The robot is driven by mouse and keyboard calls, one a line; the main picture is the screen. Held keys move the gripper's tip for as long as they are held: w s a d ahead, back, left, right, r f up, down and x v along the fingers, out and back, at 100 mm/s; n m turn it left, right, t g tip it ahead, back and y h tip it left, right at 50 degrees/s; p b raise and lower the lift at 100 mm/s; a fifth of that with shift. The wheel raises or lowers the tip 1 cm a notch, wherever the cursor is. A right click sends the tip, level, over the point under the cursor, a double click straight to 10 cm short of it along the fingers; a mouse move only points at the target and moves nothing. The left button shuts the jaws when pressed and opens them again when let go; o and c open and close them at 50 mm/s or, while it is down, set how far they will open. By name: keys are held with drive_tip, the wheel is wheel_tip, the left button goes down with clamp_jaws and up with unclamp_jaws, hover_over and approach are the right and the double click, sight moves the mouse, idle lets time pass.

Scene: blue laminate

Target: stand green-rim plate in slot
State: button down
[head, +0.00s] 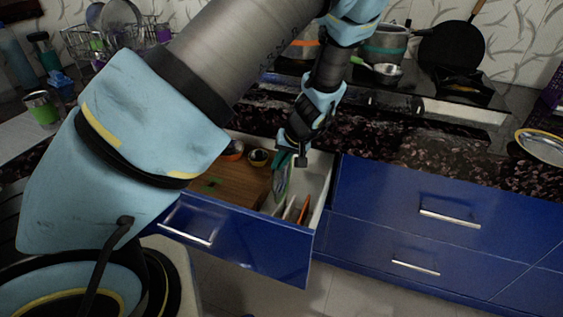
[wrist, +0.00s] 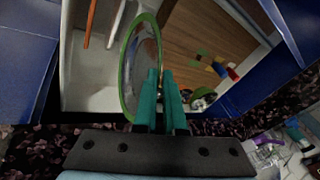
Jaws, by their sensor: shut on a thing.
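The green-rim plate (wrist: 126,75) is on edge between the teal fingers of my gripper (wrist: 160,98) in the wrist view. In the head view, my gripper (head: 285,160) points down over the open drawer, and the plate (head: 281,183) shows as a narrow upright sliver below it. The plate is over the drawer's right part, beside a brown wooden surface. An orange-edged thing (head: 303,213) and a pale one (head: 290,208) stand on edge nearer the drawer front. The slot under the plate is hidden, and I cannot tell whether the plate touches the drawer floor.
The open drawer (head: 245,238) has a blue front and pale inner walls. Small round things (head: 258,157) sit at its back. The dark speckled counter edge (head: 400,145) is close behind my gripper. A yellow-rim plate (head: 542,147) lies on the counter at the right.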

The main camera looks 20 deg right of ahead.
drive_tip(key=shift+s+d+r+m, duration=0.25)
drive_tip(key=shift+s+r+m, duration=0.05)
drive_tip(key=shift+s+r, duration=0.1)
drive_tip(key=shift+r, duration=0.15)
drive_tip(key=b, duration=0.3)
hover_over(279, 200)
drive_tip(key=s, duration=0.1)
drive_tip(key=shift+s+d+f, duration=0.1)
drive_tip(key=shift+d+f, duration=0.05)
drive_tip(key=shift+f, duration=1.1)
drive_tip(key=shift+s+d+f, duration=0.1)
drive_tip(key=shift+f, duration=1.1)
drive_tip(key=shift+f, duration=0.15)
drive_tip(key=shift+f+b, duration=1.15)
drive_tip(key=shift+f, duration=0.3)
drive_tip(key=shift+f, duration=0.15)
drive_tip(key=shift+f+b, duration=1)
drive_tip(key=shift+f, duration=0.4)
drive_tip(key=shift+f, duration=0.4)
drive_tip(key=shift+f+b, duration=1.15)
drive_tip(key=shift+f, duration=0.25)
